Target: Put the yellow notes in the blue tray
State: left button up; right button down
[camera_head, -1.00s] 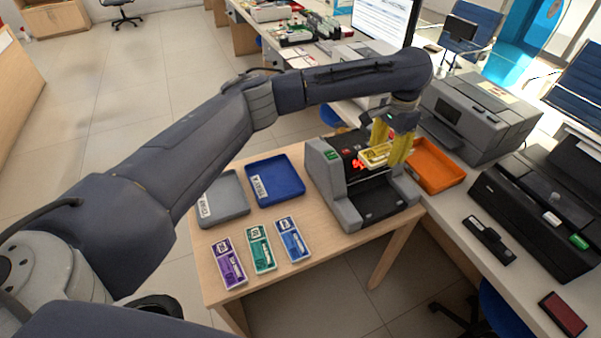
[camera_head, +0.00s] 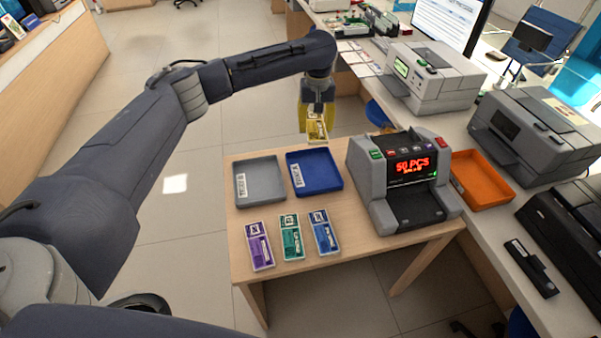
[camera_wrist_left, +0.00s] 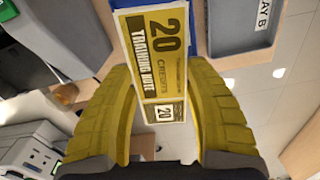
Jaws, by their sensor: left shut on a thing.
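My left gripper (camera_head: 317,122) is shut on the yellow notes (camera_head: 316,131), holding them in the air just beyond the back edge of the blue tray. In the left wrist view the notes (camera_wrist_left: 158,45) sit between the two yellow fingers (camera_wrist_left: 165,110), with "20 CREDITS" and "TRAINING NOTE" printed on them. The blue tray (camera_head: 320,184) lies on the wooden table and looks empty; only a strip of it shows in the wrist view, behind the notes. My right gripper is not in view.
A grey tray (camera_head: 259,198) lies left of the blue one. A note counter (camera_head: 375,190) reading "50 PCS" stands to its right, with an orange tray (camera_head: 485,182) beyond.

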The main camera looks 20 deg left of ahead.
aim_at(313, 173)
pick_arm(q)
jog(key=shift+n, duration=0.6)
jog(key=shift+f, duration=0.15)
jog(key=shift+n, duration=0.3)
notch_tip(313, 173, down, 20)
jog(key=shift+r, duration=0.15)
jog(key=o, duration=1.2)
notch_tip(313, 173, up, 12)
